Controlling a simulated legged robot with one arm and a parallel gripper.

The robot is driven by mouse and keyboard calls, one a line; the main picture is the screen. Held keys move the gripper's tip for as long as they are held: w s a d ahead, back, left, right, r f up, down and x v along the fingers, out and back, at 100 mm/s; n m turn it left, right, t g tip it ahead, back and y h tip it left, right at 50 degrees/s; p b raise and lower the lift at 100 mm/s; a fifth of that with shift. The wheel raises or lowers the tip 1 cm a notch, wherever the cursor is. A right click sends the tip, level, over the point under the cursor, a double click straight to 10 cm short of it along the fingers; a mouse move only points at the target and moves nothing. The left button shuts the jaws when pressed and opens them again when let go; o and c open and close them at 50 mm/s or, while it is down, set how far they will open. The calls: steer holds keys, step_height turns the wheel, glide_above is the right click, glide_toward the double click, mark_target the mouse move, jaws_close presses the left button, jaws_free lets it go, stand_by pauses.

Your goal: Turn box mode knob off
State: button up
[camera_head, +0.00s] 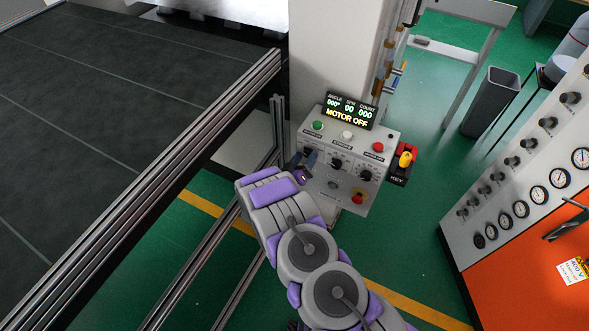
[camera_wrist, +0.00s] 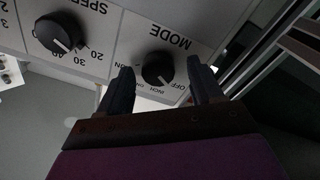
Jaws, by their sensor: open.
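The box (camera_head: 345,192) is a light grey control panel on a post, and its display reads MOTOR OFF. In the wrist view the black mode knob (camera_wrist: 157,68) sits below the upside-down word MODE. Its white mark appears to point to the lower right; I cannot tell exactly which label it meets. My gripper (camera_wrist: 160,65) is open, with one dark finger on each side of the knob; contact is not clear. In the head view my gripper (camera_head: 304,168) is at the box's left side and hides the mode knob.
The black speed knob (camera_wrist: 58,34) is left of the mode knob in the wrist view. The box also carries a red button (camera_head: 378,146), a green button (camera_head: 318,125) and a yellow-and-red key switch (camera_head: 405,160). A metal rail (camera_head: 215,110) runs along the left.

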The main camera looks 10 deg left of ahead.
steer(key=v, duration=1.7)
steer(key=shift+a+f, duration=0.25)
steer(key=shift+a, duration=0.05)
steer(key=shift+w, duration=0.1)
